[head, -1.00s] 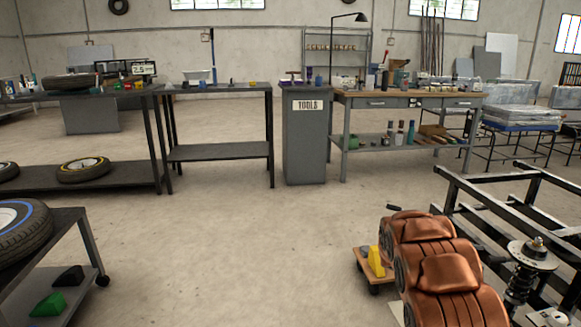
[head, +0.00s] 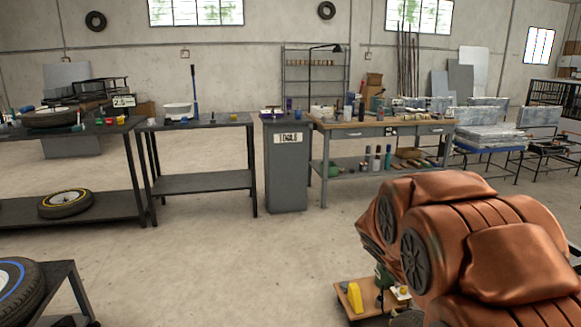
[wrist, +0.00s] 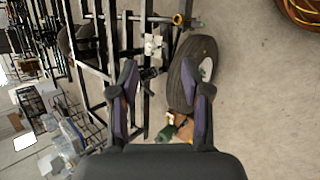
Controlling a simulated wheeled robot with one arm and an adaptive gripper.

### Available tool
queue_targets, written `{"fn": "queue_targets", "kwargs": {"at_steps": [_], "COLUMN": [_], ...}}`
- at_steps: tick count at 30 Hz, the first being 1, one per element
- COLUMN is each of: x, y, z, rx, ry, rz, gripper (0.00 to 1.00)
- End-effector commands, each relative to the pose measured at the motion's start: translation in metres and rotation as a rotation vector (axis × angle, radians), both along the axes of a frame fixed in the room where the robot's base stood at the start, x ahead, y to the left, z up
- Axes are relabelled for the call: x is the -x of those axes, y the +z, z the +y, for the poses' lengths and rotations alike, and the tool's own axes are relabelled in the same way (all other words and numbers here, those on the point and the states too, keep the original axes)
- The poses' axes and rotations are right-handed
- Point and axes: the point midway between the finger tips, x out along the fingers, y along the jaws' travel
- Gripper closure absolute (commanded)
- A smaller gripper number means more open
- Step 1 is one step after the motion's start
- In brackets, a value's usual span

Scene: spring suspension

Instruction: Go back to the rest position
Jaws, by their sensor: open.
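My gripper (wrist: 166,80) shows in the wrist view with its two dark, purple-sided fingers spread apart. Nothing is held between them. Beyond the fingers are a black tyre (wrist: 190,72) and a black metal frame (wrist: 97,100). How far they are from the fingertips I cannot tell. A small green and yellow item (wrist: 178,127) shows near the base of the fingers. In the head view my copper-coloured arm links fill the lower right, and the gripper itself is not visible there.
A wooden trolley (head: 345,292) with a yellow block (head: 355,297) stands beside my arm. A grey tools cabinet (head: 285,185), dark tables (head: 205,182) and a workbench (head: 345,127) line the back. A tyre cart (head: 75,290) is lower left. The middle floor (head: 210,265) is clear.

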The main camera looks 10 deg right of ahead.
Motion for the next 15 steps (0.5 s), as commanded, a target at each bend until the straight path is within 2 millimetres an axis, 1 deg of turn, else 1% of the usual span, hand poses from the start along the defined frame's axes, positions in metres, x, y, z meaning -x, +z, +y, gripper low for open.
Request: {"fn": "queue_targets", "kwargs": {"at_steps": [1, 8, 15], "x": [0.012, 0.061, 0.110], "y": [0.023, 0.067, 0.112], "z": [0.013, 0.077, 0.147], "rx": [-0.035, -0.217, -0.417], "ry": [-0.012, -0.064, -0.095], "rz": [-0.011, -0.052, -0.087], "gripper": [0.53, 0.53, 0.53]}}
